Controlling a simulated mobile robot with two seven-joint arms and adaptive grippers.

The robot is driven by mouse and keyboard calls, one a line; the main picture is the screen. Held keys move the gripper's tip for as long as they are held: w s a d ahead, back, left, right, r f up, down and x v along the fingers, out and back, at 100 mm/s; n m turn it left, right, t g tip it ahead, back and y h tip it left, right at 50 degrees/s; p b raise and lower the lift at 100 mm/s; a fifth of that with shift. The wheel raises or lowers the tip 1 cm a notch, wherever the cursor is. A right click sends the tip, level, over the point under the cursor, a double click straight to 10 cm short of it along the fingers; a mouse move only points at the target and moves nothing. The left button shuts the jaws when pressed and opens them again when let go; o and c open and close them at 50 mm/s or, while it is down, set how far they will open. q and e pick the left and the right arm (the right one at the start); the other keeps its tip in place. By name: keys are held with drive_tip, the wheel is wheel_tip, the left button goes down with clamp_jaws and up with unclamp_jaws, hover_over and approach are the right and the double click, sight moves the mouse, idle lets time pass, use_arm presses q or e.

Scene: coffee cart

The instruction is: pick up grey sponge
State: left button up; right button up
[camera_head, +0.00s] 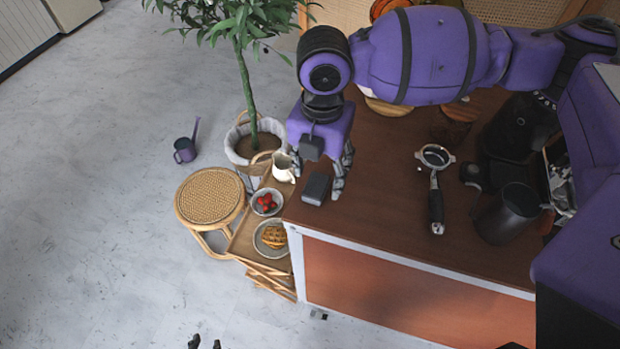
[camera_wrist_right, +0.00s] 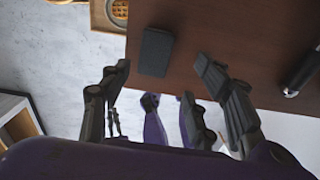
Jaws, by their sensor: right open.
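The grey sponge (camera_head: 316,188) is a dark grey block lying flat on the brown cart top, close to its left front corner. My right gripper (camera_head: 317,178) is open, pointing down at the sponge, with a finger showing just right of it. In the right wrist view the sponge (camera_wrist_right: 156,52) lies ahead of the gap between the two spread fingers of the right gripper (camera_wrist_right: 162,68), apart from both. My left gripper (camera_head: 206,342) shows only as two dark fingertips at the bottom edge, apart, with floor between them.
Left of the cart are a low side stand with a strawberry bowl (camera_head: 267,202), a waffle plate (camera_head: 271,237), a cream jug (camera_head: 284,167) and a woven stool (camera_head: 209,197).

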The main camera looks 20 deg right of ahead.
sight(315, 187)
drive_tip(key=f, duration=0.4)
drive_tip(key=shift+w+a, duration=0.3)
drive_tip(key=shift+a, duration=0.1)
drive_tip(key=shift+d+f, duration=0.1)
drive_tip(key=shift+f, duration=0.55)
drive_tip(key=c, duration=1.1)
use_arm(q)
drive_tip(key=shift+w+r, duration=0.15)
drive_tip(key=shift+w, duration=0.4)
use_arm(e)
drive_tip(key=shift+c, duration=0.2)
drive_tip(key=shift+r, duration=0.1)
